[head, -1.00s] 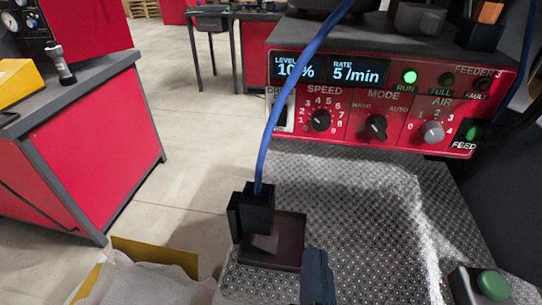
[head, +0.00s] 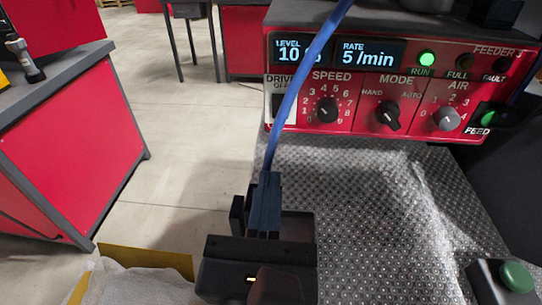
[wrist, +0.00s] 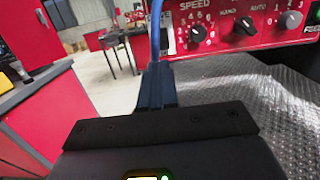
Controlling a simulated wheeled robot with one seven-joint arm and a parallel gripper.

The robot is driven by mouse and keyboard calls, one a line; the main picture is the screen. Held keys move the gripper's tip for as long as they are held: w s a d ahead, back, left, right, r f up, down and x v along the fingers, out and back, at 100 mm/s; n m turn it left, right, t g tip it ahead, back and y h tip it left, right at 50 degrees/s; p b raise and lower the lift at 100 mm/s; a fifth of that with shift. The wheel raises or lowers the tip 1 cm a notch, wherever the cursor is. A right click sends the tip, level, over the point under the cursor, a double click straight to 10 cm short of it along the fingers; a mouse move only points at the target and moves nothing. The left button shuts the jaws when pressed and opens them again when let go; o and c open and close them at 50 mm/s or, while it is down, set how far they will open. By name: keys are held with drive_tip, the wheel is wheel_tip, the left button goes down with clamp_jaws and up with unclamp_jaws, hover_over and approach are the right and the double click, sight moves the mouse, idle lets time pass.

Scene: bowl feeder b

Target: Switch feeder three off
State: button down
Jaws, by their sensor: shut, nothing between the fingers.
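The red front panel of feeder three (head: 350,116) stands at the top right. Its display (head: 373,54) reads level 10 and rate 5/min, and the green RUN lamp (head: 427,58) is lit. The DRIVE switch (head: 284,108) is at the panel's left end, partly covered by a blue cable (head: 296,93); its position is unclear. My gripper (head: 265,180) is shut and empty, pointing up below the panel's left end. In the wrist view my gripper's fingers (wrist: 157,75) line up with the cable, below and left of the panel (wrist: 225,38); whether they touch the cable is unclear.
Speed (head: 327,110), mode (head: 388,115) and air (head: 446,118) knobs line the panel. A textured metal plate (head: 370,210) lies below, with a green button (head: 516,277) at right. A yellow box (head: 150,260) and a red cabinet (head: 70,150) stand left; open floor lies between.

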sight(279, 102)
drive_tip(key=w, duration=0.4)
drive_tip(key=w+r, duration=0.1)
drive_tip(key=w, duration=0.7)
drive_tip(key=shift+w+d+r, duration=0.3)
drive_tip(key=shift+w, duration=0.1)
